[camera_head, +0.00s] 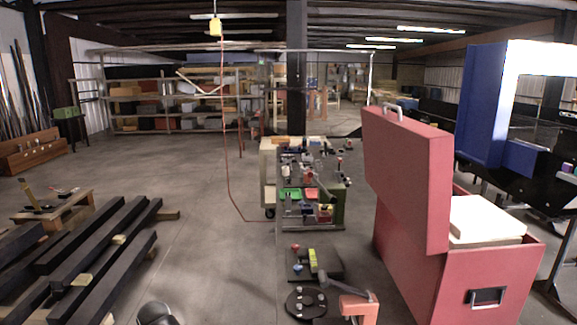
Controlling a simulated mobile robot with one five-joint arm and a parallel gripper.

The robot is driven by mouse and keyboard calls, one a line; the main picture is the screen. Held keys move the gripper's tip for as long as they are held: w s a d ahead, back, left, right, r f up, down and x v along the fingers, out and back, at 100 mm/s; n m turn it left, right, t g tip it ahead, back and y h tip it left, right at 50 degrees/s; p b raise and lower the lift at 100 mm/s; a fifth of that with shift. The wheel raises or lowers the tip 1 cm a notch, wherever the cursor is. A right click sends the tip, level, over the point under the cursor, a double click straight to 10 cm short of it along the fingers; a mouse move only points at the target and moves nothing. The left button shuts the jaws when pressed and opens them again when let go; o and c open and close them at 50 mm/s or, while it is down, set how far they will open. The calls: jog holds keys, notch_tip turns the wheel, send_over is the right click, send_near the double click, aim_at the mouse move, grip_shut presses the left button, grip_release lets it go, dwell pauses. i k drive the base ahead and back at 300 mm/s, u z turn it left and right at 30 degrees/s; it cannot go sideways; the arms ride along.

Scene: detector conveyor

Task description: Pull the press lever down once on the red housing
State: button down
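A small salmon-red housing (360,308) stands at the bottom edge, right of centre, partly cut off by the frame. A grey bar (348,286), which looks like the press lever, slants from the housing up to the left. Its exact joint and travel are too small to tell. A black round disc (306,302) with small pale pieces lies just left of the housing. My gripper cannot be made out in this view.
A dark plate (328,262) with coloured knobs and a yellow-green block lies behind the disc. A large red case (405,180) stands close on the right. Black beams (100,235) lie at left. A cluttered workbench (338,205) stands ahead. Open floor (215,235) lies left of centre.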

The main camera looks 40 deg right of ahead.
aim_at(333, 198)
jog(key=z, duration=0.15)
jog(key=i, duration=1.15)
jog(key=z, duration=0.4)
jog(key=k, duration=0.85)
jog(key=z, duration=0.2)
jog(key=i, duration=0.85)
jog(key=u, duration=0.1)
